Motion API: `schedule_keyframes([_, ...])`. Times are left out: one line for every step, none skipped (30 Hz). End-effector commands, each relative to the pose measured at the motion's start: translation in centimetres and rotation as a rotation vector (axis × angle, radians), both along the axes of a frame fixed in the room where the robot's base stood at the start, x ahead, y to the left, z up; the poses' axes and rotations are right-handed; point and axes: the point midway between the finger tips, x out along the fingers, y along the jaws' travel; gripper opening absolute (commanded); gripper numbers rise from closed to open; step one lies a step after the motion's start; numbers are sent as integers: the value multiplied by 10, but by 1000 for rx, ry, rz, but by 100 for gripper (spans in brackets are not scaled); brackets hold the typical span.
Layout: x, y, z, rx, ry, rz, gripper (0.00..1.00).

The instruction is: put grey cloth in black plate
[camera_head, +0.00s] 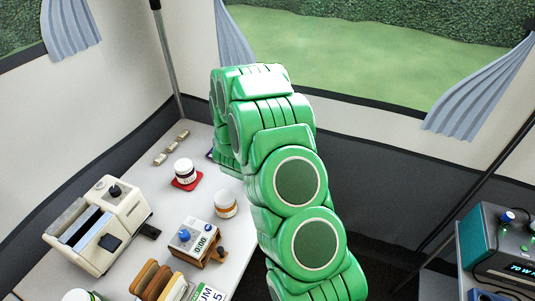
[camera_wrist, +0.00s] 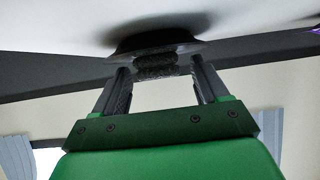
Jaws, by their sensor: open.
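The wrist view looks upside down, with the white table top (camera_wrist: 60,22) along its upper edge. A black plate (camera_wrist: 190,47) sits on that table top. A dark grey, textured bundle (camera_wrist: 156,66), which looks like the grey cloth, lies against the plate's inner side. My gripper (camera_wrist: 160,76) is open, with one finger on each side of the bundle and a gap to both. The fingertips are close to the plate's rim; whether they touch it I cannot tell. In the head view my green arm hides the gripper, plate and cloth.
On the table in the head view are a cream toaster (camera_head: 98,228), a timer device (camera_head: 194,239), an orange-and-white jar (camera_head: 226,204), and a white jar (camera_head: 184,170) on a red coaster (camera_head: 187,184). Small beige blocks (camera_head: 171,148) lie farther back. A teal device (camera_head: 497,240) stands right.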

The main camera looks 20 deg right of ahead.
Motion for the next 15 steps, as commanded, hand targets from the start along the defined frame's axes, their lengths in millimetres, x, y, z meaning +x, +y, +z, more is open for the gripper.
schedule_keyframes([0, 1, 2, 0, 0, 0, 74])
schedule_keyframes([-2, 2, 3, 0, 0, 1, 74])
schedule_keyframes([-4, 5, 5, 0, 0, 1, 74])
schedule_keyframes([-6, 7, 6, 0, -1, 1, 74])
schedule_keyframes([-8, 9, 8, 0, -1, 1, 74])
schedule_keyframes([-10, 12, 11, 0, -3, 1, 74])
schedule_keyframes([-13, 14, 13, -1, -3, 1, 74])
schedule_keyframes([-16, 17, 15, -1, -3, 2, 74])
schedule_keyframes([-19, 20, 18, -1, -3, 2, 74])
schedule_keyframes([-22, 23, 20, -2, -3, 3, 74])
schedule_keyframes([-24, 25, 22, -2, -2, 2, 74])
schedule_keyframes([-28, 28, 24, -2, -1, 1, 74])
schedule_keyframes([-31, 30, 25, -1, 0, 1, 74])
schedule_keyframes([-33, 32, 26, -1, 0, 0, 74])
schedule_keyframes([-35, 35, 28, -1, 0, 0, 74])
